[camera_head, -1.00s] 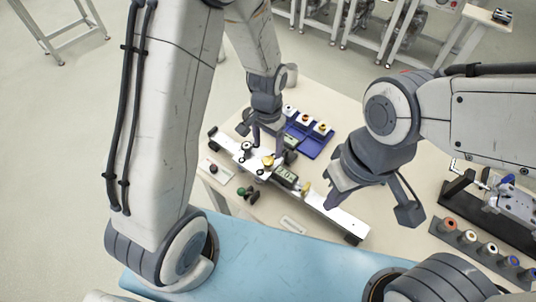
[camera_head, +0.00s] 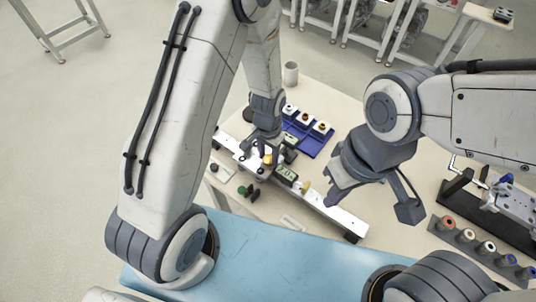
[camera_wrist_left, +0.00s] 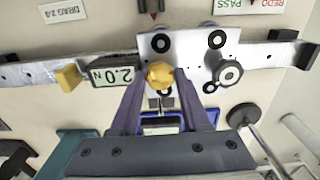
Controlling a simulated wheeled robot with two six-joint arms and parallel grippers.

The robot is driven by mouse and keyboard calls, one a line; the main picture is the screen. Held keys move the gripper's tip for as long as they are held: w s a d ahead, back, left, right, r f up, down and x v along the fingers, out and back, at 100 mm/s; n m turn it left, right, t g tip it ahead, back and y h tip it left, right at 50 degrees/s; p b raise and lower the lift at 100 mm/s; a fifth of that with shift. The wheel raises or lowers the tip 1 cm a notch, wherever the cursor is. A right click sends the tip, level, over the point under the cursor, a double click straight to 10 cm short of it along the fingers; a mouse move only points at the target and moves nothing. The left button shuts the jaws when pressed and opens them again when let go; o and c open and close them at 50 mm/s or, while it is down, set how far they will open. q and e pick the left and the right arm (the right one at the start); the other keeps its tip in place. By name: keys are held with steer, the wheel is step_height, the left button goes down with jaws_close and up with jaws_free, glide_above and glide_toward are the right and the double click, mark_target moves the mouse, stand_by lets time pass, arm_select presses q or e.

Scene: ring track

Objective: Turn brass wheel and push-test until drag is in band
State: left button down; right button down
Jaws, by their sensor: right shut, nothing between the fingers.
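The brass wheel (camera_wrist_left: 160,73) sits on a white plate with black-ringed holes on a long metal track (camera_wrist_left: 272,55). It also shows in the head view (camera_head: 267,159). My left gripper (camera_wrist_left: 160,78) has one finger on each side of the wheel, very close to it; I cannot tell whether they touch it. The drag display (camera_wrist_left: 115,75) beside the wheel reads 2.0 N, upside down in the left wrist view. A yellow block (camera_wrist_left: 68,77) stands beside the display. My right gripper (camera_head: 332,196) is shut and empty over the right part of the track.
Several coloured rollers stand in a rack (camera_head: 466,238) at right. A grey cup (camera_head: 291,72) stands at the back.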

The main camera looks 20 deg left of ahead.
mark_target(268, 159)
arm_select(q)
steer(key=shift+m, duration=1.1)
steer(key=shift+c, duration=1.9)
jaws_free()
step_height(268, 159, up, 10)
steer(key=b, duration=0.1)
steer(key=shift+r, duration=0.25)
steer(key=s+d+r, duration=0.3)
steer(key=s+r, duration=0.2)
steer(key=s, duration=0.4)
steer(key=s+d+r+h, duration=0.1)
steer(key=s+d+r, duration=0.3)
steer(key=s, duration=0.6)
steer(key=shift+s+r+m, duration=0.15)
steer(key=shift+r+m, duration=0.15)
steer(key=shift+r, duration=0.4)
